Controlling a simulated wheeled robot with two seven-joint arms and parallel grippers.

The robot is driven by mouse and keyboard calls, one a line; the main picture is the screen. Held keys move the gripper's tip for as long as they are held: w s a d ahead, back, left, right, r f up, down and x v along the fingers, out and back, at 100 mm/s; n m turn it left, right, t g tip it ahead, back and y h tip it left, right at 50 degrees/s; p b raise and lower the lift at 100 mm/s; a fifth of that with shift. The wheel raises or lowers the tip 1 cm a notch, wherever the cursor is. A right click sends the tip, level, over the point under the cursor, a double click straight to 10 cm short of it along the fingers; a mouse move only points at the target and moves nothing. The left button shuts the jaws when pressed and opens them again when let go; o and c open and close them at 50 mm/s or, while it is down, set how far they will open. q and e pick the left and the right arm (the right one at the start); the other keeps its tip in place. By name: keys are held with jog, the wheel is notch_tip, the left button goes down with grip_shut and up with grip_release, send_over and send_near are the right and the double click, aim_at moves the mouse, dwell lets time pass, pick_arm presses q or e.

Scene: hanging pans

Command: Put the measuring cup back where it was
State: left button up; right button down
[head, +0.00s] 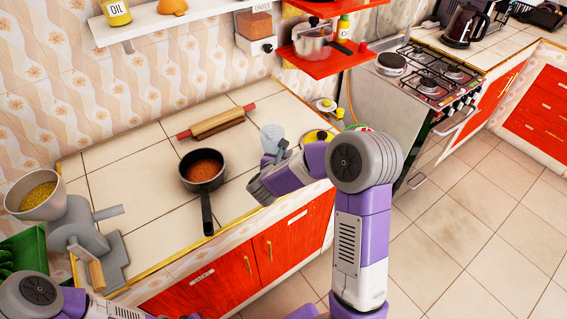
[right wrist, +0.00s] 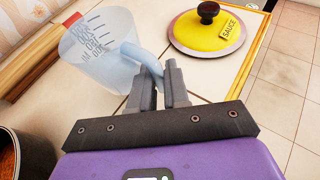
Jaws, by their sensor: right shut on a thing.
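The measuring cup (head: 270,133) is clear, pale blue plastic with dark scale marks. It shows large in the right wrist view (right wrist: 95,50), with its open end toward the upper left and its looped handle toward my gripper. My right gripper (head: 281,150) is shut on the handle; its fingers also show in the right wrist view (right wrist: 160,85). The cup is over the tiled counter (head: 130,150), between the rolling pin and the yellow lid. I cannot tell whether it touches the counter. My left arm shows at the lower left, but its gripper does not.
A saucepan (head: 203,170) of reddish-brown food stands left of my gripper. A rolling pin (head: 216,122) lies behind. A yellow lid (head: 318,137) marked SAUCE lies to the right. A grinder (head: 85,235) stands at left. A red shelf (head: 325,62) hangs above; a stove (head: 430,80) stands at right.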

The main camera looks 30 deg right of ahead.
jog(key=shift+f+b, duration=0.35)
jog(key=shift+f, duration=1.45)
jog(key=shift+f, duration=0.2)
jog(key=c, duration=1.1)
grip_release()
jog(key=shift+w+r, duration=0.1)
jog(key=shift+r, duration=0.1)
jog(key=shift+a+r, duration=0.15)
jog(key=shift+a, duration=0.05)
jog(key=v, duration=1.1)
jog(key=shift+s+a+p, duration=0.25)
jog(key=shift+s+p, duration=0.05)
jog(key=shift+s, duration=0.05)
